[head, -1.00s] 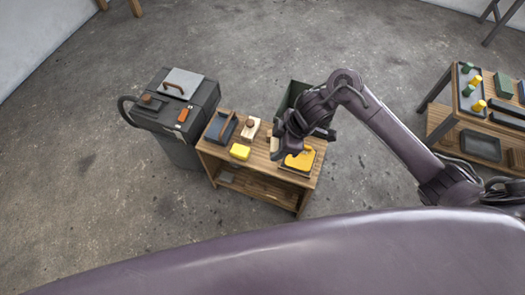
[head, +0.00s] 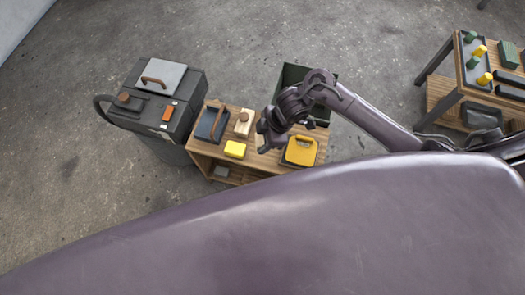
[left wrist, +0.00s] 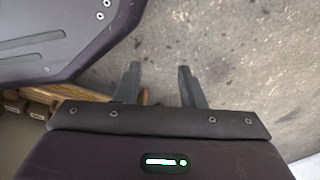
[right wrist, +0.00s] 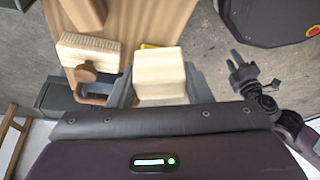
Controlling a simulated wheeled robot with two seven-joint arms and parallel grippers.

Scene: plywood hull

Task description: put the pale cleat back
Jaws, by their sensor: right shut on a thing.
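The pale cleat (right wrist: 159,76) is a light wooden block between the two fingers of my right gripper (right wrist: 160,88) in the right wrist view. The gripper is shut on it. In the head view my right gripper (head: 266,140) is over the small wooden bench (head: 262,163), between the yellow block and the yellow tool; the cleat cannot be made out there.
On the bench are a yellow block (head: 235,149), a pale brush (head: 244,122), a dark tray (head: 209,125) and a yellow tool (head: 300,151). A green bin (head: 292,75) is behind. A dark cart (head: 185,117) stands left, another table (head: 448,97) right.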

